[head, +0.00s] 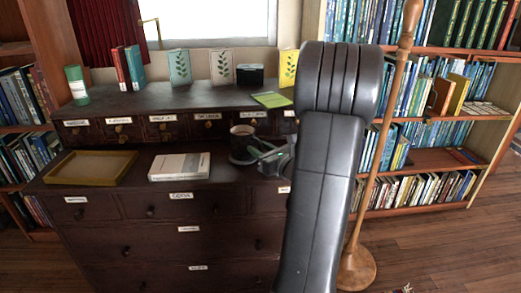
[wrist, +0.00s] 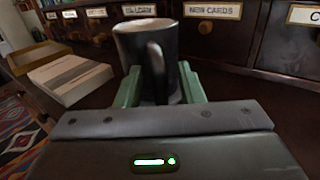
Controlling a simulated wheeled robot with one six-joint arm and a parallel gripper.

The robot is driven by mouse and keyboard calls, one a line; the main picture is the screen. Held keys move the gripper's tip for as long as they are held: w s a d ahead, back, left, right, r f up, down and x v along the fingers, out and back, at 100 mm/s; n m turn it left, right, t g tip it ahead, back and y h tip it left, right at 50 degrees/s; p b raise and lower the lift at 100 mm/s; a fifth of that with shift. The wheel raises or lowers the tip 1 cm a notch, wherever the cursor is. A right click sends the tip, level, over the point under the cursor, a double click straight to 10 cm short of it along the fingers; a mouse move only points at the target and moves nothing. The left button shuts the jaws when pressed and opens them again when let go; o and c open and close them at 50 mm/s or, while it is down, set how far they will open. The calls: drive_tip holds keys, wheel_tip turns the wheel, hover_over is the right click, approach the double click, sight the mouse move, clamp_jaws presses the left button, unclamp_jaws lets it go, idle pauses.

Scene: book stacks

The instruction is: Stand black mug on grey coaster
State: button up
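The black mug (head: 243,141) is upright on or just above the dark desk top, with a pale rim and a brownish inside. In the wrist view the mug (wrist: 138,55) is between the green fingers of my gripper (wrist: 162,88), its handle towards the camera. The fingers appear to press on both its sides. In the head view my gripper (head: 268,157) reaches the mug from the right. A dark rounded edge shows below the mug. I cannot tell whether this is the grey coaster; no coaster is clearly visible elsewhere.
A white book (head: 180,167) lies left of the mug, and a yellowish tray (head: 92,168) lies farther left. Small labelled drawers (head: 162,128) rise close behind the mug. A wooden pole (head: 382,150) stands right of my arm. The desk between mug and book is bare.

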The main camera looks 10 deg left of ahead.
drive_tip(key=p+v, duration=0.1)
drive_tip(key=v, duration=1.1)
drive_tip(key=shift+p, duration=0.35)
drive_tip(key=shift+r, duration=0.1)
idle(1.8)
